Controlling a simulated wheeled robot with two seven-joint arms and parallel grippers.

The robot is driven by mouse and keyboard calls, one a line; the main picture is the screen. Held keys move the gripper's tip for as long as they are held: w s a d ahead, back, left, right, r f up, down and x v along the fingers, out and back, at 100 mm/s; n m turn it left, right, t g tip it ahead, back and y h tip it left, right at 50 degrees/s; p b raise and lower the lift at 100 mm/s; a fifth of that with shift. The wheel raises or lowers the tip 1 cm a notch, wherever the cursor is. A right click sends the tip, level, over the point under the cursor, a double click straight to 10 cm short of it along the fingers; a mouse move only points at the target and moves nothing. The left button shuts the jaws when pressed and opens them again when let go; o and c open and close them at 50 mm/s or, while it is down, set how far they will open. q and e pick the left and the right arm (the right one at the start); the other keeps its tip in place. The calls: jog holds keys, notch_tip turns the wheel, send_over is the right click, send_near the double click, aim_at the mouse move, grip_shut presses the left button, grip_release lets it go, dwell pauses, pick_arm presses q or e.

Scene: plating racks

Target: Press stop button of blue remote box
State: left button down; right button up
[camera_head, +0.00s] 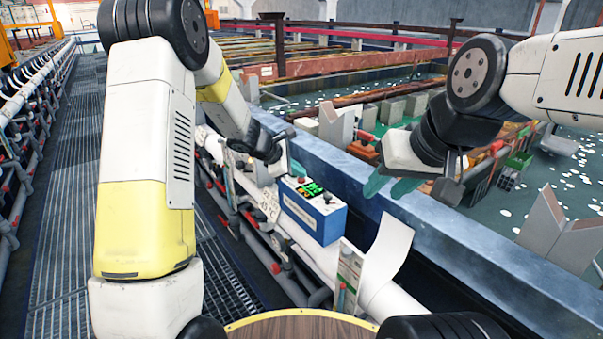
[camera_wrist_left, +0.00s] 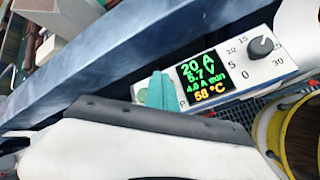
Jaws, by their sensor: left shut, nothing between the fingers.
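The blue remote box (camera_head: 312,218) sits on the white pipe rail, its light panel facing up. In the left wrist view its display (camera_wrist_left: 203,75) reads 20 A, 5.7 V and 58 °C, with a black knob (camera_wrist_left: 261,46) at the far end. A green button (camera_wrist_left: 144,96) shows at the near end, partly behind the teal fingertips. My left gripper (camera_head: 293,168) is shut and empty, just over that end of the panel; I cannot tell whether it touches. A stop button is not clearly seen. My right gripper (camera_head: 390,185) is open and empty, beyond the box to the right.
A blue-grey tank edge (camera_head: 470,264) runs behind the box, with a green liquid bath beyond. A curled white sheet (camera_head: 388,252) stands right of the box. A grated walkway (camera_head: 65,200) lies at the left. Pipes and red-handled valves are below the rail.

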aim_at(299, 180)
pick_arm(q)
jog(key=shift+f, duration=0.2)
dwell(0.3)
jog(key=shift+r, duration=3.45)
